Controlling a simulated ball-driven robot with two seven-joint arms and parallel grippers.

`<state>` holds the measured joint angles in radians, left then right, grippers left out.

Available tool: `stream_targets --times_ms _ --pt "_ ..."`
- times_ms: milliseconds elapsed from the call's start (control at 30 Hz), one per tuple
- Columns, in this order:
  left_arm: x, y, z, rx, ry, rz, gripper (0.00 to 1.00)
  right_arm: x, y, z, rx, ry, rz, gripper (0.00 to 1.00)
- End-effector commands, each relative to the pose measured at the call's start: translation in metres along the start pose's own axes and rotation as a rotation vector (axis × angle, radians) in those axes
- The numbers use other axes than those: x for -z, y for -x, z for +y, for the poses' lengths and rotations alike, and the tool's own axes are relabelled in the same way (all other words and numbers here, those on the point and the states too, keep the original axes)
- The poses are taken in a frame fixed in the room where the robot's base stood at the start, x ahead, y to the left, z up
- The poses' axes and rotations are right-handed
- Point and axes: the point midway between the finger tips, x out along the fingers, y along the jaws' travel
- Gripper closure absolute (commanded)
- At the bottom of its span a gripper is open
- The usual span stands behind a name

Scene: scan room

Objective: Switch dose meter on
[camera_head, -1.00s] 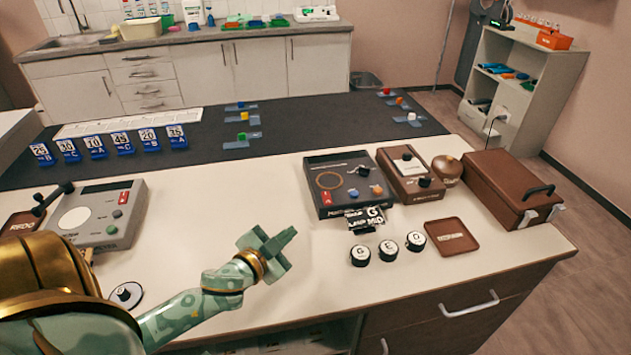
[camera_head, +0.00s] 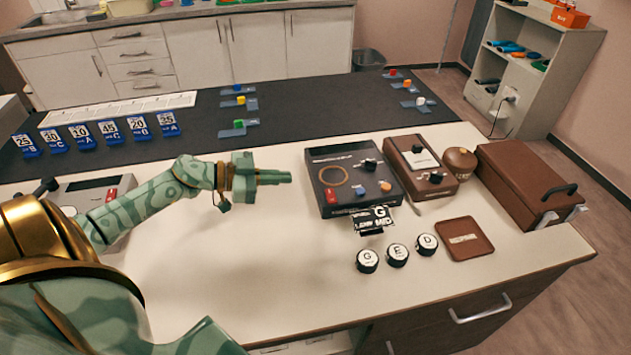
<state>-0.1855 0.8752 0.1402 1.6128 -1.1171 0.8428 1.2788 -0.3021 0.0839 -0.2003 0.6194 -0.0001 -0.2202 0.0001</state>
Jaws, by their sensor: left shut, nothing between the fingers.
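A dark grey box (camera_head: 328,170) stands on the white counter, with a copper ring, a black knob, a blue and an orange button, and a red rocker switch (camera_head: 330,196) at its front left corner. Its lettering is too small to read, so I cannot tell if it is the dose meter. My left gripper (camera_head: 284,177) is shut and empty, pointing right at the box's left side, just short of it in the picture. A grey console (camera_head: 85,191) with another red switch is partly hidden behind my left arm. My right gripper is not in view.
A brown box (camera_head: 413,158) with knobs, a round brown object (camera_head: 459,163) and a brown case (camera_head: 522,178) stand to the right. Lettered round pieces (camera_head: 397,255) and a brown tray (camera_head: 464,239) lie in front. The counter's front middle is clear.

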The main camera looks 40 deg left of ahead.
Motion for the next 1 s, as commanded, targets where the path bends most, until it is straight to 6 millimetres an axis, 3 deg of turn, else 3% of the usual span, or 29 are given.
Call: stream_targets --times_ms 167,600,733,1000 --pt "-0.001 -0.016 0.000 0.000 0.000 0.003 1.00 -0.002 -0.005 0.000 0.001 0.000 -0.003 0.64" --pt "-0.004 -0.105 0.000 0.001 0.001 0.002 1.00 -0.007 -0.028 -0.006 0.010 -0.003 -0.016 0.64" --pt "-0.028 -0.108 0.001 0.001 0.004 -0.001 1.00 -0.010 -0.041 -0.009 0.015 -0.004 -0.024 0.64" --pt "-0.039 -0.110 0.000 0.001 0.000 0.001 1.00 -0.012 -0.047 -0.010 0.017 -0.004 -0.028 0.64"
